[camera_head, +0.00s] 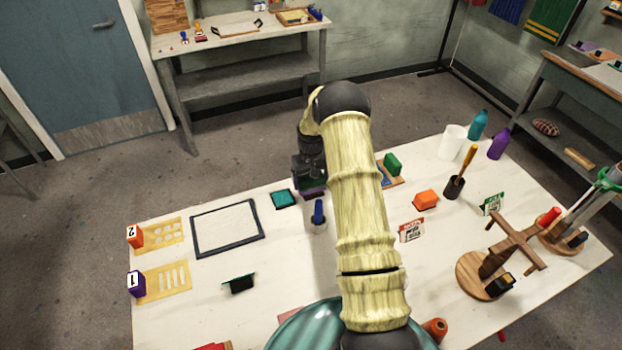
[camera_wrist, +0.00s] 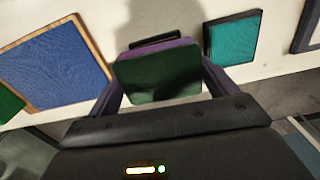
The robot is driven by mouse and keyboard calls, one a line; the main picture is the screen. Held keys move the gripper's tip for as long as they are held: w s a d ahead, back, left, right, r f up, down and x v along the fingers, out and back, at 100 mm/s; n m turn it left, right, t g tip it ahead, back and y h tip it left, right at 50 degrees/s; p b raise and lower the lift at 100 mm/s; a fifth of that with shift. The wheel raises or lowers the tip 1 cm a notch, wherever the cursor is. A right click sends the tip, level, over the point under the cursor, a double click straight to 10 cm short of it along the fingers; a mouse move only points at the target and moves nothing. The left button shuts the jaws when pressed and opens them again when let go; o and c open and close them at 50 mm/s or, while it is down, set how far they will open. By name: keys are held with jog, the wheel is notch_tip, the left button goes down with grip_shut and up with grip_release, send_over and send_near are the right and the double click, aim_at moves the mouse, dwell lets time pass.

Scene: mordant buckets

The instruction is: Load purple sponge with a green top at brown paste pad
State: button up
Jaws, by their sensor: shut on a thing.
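My gripper (camera_head: 311,182) is over the far edge of the white table. In the wrist view my gripper (camera_wrist: 161,82) is shut on the purple sponge with a green top (camera_wrist: 160,72), its green face toward the camera. The sponge's purple edge also shows below my gripper in the head view (camera_head: 315,194). A short black edge (camera_wrist: 154,40) shows just beyond the sponge; what it belongs to is hidden. I cannot make out a brown paste pad. A teal pad (camera_head: 283,199) is left of my gripper, also in the wrist view (camera_wrist: 233,41).
A blue pad in a wooden frame (camera_wrist: 56,66) lies left of the sponge in the wrist view. A grey cup with a blue handle (camera_head: 319,217) stands near my gripper. A black-framed white sheet (camera_head: 227,228) lies farther left. My arm hides the table's middle.

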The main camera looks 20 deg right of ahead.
aim_at(311, 180)
jog(key=shift+s+f+b, duration=0.1)
jog(key=shift+f+b, duration=0.4)
jog(key=shift+f, duration=0.1)
dwell(2.1)
jog(key=shift+r, duration=0.1)
jog(key=shift+r+p, duration=1.85)
jog(key=shift+r, duration=1.65)
